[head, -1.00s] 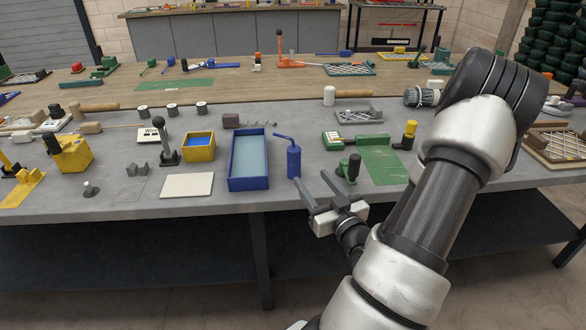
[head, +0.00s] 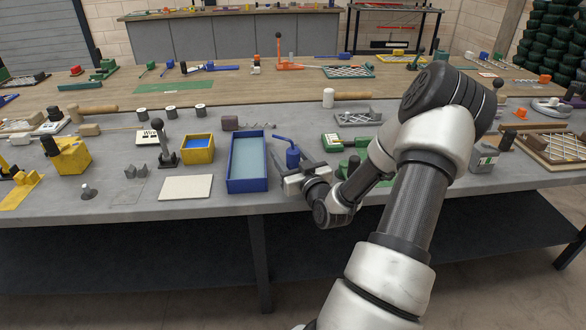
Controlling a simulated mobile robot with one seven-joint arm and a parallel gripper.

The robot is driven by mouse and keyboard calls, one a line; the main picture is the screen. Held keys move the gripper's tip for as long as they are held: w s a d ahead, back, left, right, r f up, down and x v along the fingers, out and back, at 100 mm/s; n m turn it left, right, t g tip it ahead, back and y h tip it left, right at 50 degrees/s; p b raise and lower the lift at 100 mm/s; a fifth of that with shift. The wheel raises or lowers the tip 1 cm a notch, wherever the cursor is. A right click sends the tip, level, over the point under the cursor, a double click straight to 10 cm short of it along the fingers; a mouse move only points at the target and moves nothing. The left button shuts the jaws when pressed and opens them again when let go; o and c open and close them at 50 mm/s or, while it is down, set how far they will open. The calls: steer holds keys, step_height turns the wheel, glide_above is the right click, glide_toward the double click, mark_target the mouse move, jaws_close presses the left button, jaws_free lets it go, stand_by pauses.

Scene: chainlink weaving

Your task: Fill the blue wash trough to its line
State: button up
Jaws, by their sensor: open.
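The blue wash trough (head: 248,186) sits near the front edge of the grey bench, left of my gripper. Its inside looks pale grey-blue; I cannot make out a line or a liquid level. A blue bottle with a bent spout (head: 293,156) stands upright just right of the trough, its spout pointing up and left. My gripper (head: 296,168) is open at the bottle, with a finger toward each side of it. The gripper hides the bottle's lower part, and I cannot tell whether the fingers touch it.
A yellow box with blue inside (head: 198,156) and a white plate (head: 186,188) lie left of the trough. A dark lever stand (head: 166,150) is beside the box. A green-and-white box (head: 332,141) is right of the bottle.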

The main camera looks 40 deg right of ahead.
steer(key=shift+w, duration=0.35)
steer(key=c, duration=1.3)
steer(key=shift+o, duration=0.2)
steer(key=shift+d+r, duration=0.1)
steer(key=shift+r, duration=0.05)
step_height(320, 180, up, 10)
steer(key=p, duration=0.2)
